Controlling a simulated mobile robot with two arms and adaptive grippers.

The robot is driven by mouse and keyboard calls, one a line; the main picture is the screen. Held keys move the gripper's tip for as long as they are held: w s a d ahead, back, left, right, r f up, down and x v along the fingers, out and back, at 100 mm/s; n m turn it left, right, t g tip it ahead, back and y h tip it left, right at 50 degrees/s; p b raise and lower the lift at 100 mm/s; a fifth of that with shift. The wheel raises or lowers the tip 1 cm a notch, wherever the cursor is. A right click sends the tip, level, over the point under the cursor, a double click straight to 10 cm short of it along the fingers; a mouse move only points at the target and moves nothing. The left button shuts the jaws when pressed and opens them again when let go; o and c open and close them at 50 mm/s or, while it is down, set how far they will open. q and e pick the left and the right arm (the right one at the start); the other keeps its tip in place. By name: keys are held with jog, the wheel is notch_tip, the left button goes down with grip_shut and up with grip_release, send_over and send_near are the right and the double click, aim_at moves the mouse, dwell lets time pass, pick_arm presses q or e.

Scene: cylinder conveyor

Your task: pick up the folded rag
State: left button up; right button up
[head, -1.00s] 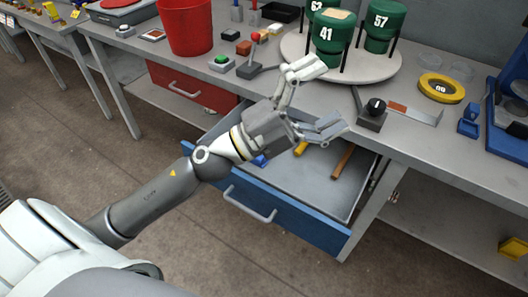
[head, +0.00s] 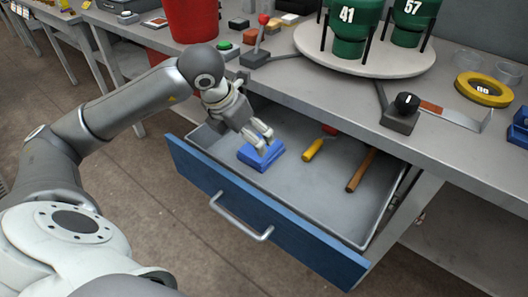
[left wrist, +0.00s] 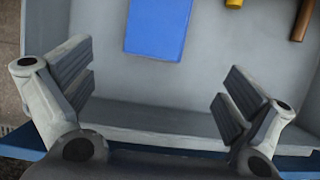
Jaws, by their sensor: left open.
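The folded rag (head: 252,158) is blue and lies flat on the floor of the open drawer (head: 325,205), towards its left side. My left gripper (head: 267,140) is over the drawer, and its fingers overlap part of the rag in the head view. In the left wrist view, the left gripper (left wrist: 160,78) is open with nothing between its fingers. The rag (left wrist: 157,28) there lies beyond the fingertips, at the top centre, with its far end cut off by the frame. I cannot tell the exact height of the fingers above it.
A yellow-handled tool (head: 314,149) and a wooden-handled tool (head: 361,170) lie in the drawer right of the rag. The bench edge overhangs the drawer's back. On the bench stand a round platform (head: 330,58) with green canisters and a black knob box (head: 401,113).

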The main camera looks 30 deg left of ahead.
aim_at(255, 152)
pick_arm(q)
jog(key=x, duration=0.5)
jog(key=shift+a+f+b, duration=0.15)
jog(key=shift+b, duration=0.15)
jog(key=x, duration=0.4)
jog(key=shift+w+a+f, duration=0.1)
jog(key=shift+w, duration=0.25)
jog(key=shift+w+f, duration=0.15)
jog(key=shift+f, duration=0.2)
pick_arm(e)
jog(key=r, duration=0.2)
jog(key=w+r, duration=0.1)
jog(key=r, duration=0.1)
jog(key=shift+w+a, duration=0.15)
pick_arm(q)
jog(key=c, duration=1)
pick_arm(e)
jog(key=shift+f, duration=0.15)
pick_arm(q)
jog(key=shift+r, duration=0.1)
jog(key=shift+r, duration=0.35)
notch_tip(255, 152, up, 9)
jog(key=shift+r+p, duration=0.1)
jog(key=shift+p, duration=0.45)
pick_arm(e)
jog(key=f, duration=0.1)
jog(key=s+f, duration=0.1)
jog(key=f, duration=0.3)
jog(key=shift+s+d, duration=0.2)
jog(key=shift+s, duration=0.2)
